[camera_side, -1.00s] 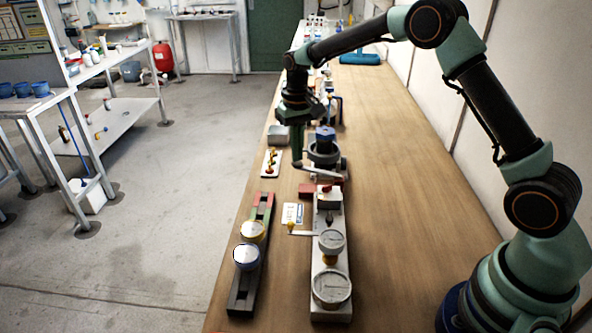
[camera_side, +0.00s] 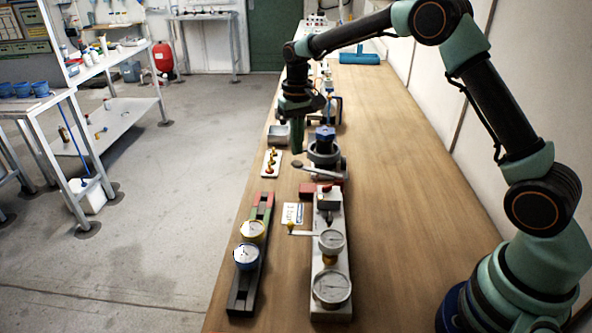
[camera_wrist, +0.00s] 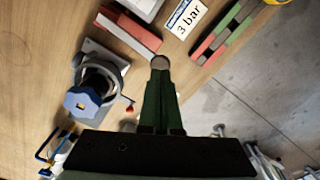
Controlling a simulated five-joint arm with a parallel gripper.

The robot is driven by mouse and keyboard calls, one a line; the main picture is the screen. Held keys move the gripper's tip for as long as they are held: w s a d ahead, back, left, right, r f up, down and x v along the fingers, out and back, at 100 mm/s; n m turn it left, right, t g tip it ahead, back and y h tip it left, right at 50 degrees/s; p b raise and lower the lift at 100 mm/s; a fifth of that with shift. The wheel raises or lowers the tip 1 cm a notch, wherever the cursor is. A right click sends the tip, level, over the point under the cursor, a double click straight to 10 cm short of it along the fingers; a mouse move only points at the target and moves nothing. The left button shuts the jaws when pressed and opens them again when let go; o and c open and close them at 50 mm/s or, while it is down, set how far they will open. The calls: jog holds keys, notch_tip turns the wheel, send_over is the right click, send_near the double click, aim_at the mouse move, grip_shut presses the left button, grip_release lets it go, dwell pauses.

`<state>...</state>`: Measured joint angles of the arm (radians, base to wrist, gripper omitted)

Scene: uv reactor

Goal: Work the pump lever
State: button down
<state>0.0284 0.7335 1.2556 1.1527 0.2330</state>
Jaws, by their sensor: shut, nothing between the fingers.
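The pump is a grey round body (camera_side: 322,152) with a blue cap (camera_side: 325,133); in the wrist view the blue cap (camera_wrist: 84,102) is at the left. Its grey lever (camera_side: 308,169) sticks out to the left, ending in a round knob. My gripper (camera_side: 297,151) points down, just above the knob end of the lever. In the wrist view my gripper (camera_wrist: 160,77) is shut and holds nothing. I cannot tell whether the fingertips touch the knob.
A rail with two gauges (camera_side: 331,287) stands in front of the pump. A red block (camera_side: 307,190) and a "3 bar" card (camera_wrist: 182,18) lie near it. A coloured scale bar (camera_side: 240,295) with two dials is at the left. The bench (camera_side: 410,220) is clear at the right.

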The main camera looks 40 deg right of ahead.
notch_tip(320, 180, up, 5)
jog(key=shift+r, duration=0.1)
dwell(0.4)
jog(key=s+r+n+t, duration=0.1)
jog(key=s+r+t, duration=0.2)
jog(key=s+r, duration=0.7)
jog(key=s+a+f+n+t, duration=0.1)
jog(key=s+f+n+t, duration=0.1)
jog(key=s, duration=1.1)
jog(key=shift+a+f+t, duration=0.25)
jog(key=shift+f+t, duration=0.05)
jog(key=shift+f, duration=0.05)
